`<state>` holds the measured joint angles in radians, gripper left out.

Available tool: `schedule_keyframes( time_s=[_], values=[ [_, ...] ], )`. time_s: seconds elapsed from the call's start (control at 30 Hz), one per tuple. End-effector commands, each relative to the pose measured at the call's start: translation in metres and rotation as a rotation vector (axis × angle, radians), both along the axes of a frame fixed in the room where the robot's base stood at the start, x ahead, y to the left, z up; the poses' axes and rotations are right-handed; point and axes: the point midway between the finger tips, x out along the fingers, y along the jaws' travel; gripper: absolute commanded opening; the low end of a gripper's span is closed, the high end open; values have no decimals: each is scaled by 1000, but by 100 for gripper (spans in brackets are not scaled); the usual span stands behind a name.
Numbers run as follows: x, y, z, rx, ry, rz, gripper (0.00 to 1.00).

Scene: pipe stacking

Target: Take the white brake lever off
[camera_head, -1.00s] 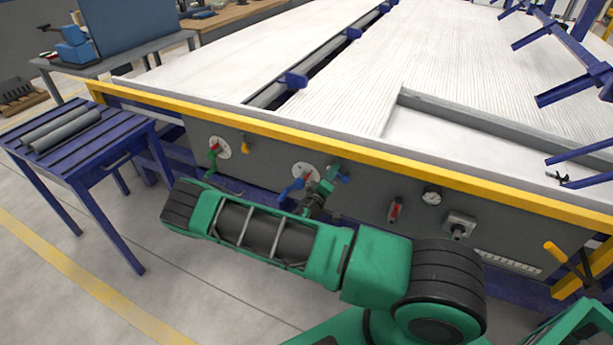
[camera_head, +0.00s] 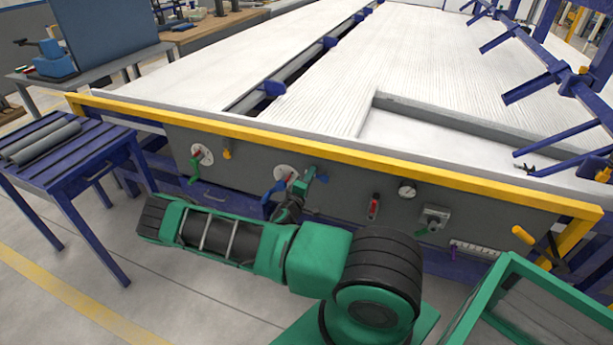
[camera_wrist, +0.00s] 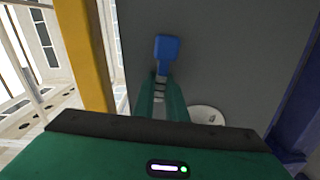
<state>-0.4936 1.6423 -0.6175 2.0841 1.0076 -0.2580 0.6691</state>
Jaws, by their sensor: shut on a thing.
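I cannot make out a white lever on the panel. My gripper (camera_head: 309,180) is at the grey front panel (camera_head: 340,187), just right of a blue lever on a round white plate (camera_head: 286,172). In the wrist view, the green fingers of my gripper (camera_wrist: 162,82) are close together on a small blue-ended lever (camera_wrist: 167,48). Its flat blue end sticks out beyond the fingertips, and the rest is hidden between them. A round white plate (camera_wrist: 207,115) lies right of the fingers.
A green lever (camera_head: 194,172) and an orange handle (camera_head: 227,154) are left on the panel. A red switch (camera_head: 373,207), gauge (camera_head: 407,189) and grey switch (camera_head: 435,215) are right. A yellow rail (camera_head: 400,166) runs above. A blue table (camera_head: 75,167) carries grey pipes (camera_head: 40,141).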

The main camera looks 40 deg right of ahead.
Motion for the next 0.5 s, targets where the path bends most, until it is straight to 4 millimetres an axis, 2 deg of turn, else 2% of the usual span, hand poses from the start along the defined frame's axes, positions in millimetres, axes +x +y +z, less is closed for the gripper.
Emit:
schedule_keyframes(
  time_s=[0.03, 0.2, 0.23, 0.3, 0.5],
  values=[
    [7, 4, -3, 8, -2, 16, 0],
    [7, 4, -3, 7, -2, 17, 0],
    [7, 4, -3, 7, -2, 17, 14],
    [6, 4, -2, 6, -2, 15, 30],
    [4, 2, -1, 4, -1, 11, 30]
  ],
)
